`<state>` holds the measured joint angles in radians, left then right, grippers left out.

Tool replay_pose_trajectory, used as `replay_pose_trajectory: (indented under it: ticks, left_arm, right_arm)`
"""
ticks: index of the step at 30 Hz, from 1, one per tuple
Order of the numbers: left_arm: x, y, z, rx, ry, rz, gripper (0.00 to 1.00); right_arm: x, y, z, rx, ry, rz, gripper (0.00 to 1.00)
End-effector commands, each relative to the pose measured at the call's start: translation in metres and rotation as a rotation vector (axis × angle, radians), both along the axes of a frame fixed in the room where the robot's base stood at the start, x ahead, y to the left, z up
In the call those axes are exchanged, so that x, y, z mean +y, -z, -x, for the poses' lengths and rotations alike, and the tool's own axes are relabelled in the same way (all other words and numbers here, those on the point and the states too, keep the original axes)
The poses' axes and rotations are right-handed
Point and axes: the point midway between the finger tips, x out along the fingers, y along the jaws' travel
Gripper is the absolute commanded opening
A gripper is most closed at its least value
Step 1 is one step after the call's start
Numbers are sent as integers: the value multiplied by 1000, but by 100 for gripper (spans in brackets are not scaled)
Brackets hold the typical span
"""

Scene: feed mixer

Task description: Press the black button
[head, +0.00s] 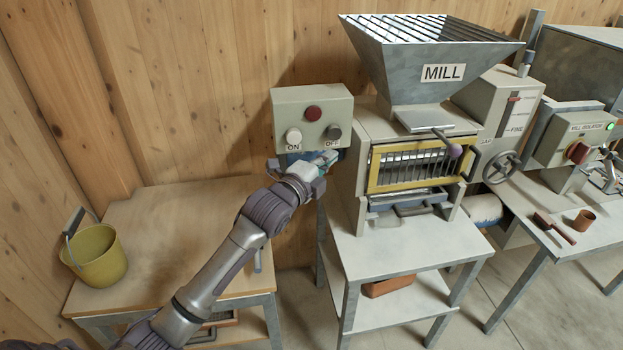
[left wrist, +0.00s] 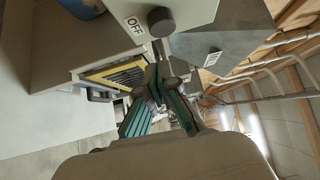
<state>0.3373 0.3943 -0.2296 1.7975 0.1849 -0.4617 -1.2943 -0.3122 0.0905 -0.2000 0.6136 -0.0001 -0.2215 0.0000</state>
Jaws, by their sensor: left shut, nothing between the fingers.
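The black button (head: 333,132) is the dark round knob above the OFF label, at the lower right of a grey control box (head: 283,105) on the wooden wall. The button also shows at the top of the left wrist view (left wrist: 161,21), beside the OFF label. My left gripper (head: 332,157) is shut and empty, just below the button in the head view. In the left wrist view its fingertips (left wrist: 160,75) lie below the button, with a visible gap in the picture. My right gripper is not in view.
The box also has a white ON button (head: 293,136) and a red round piece (head: 313,113). The mill (head: 390,135) with its hopper stands close on the right. A yellow bucket (head: 97,257) stands on the wooden table (head: 150,215) at left.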

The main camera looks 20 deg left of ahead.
Motion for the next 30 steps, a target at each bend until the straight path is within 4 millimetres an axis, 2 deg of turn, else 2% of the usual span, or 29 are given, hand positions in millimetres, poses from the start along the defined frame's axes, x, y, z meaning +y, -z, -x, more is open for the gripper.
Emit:
replay_pose_trajectory:
  ticks: [8,12,20,30]
  left_arm:
    - [9,4,47,0,1,-3,0]
    - [12,2,62,0,0,-1,0]
    - [13,0,69,1,0,0,0]
    - [13,0,68,1,0,1,0]
  right_arm:
    - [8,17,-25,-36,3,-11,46]
    - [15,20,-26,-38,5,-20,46]
    - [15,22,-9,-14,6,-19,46]
    - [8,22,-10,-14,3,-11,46]
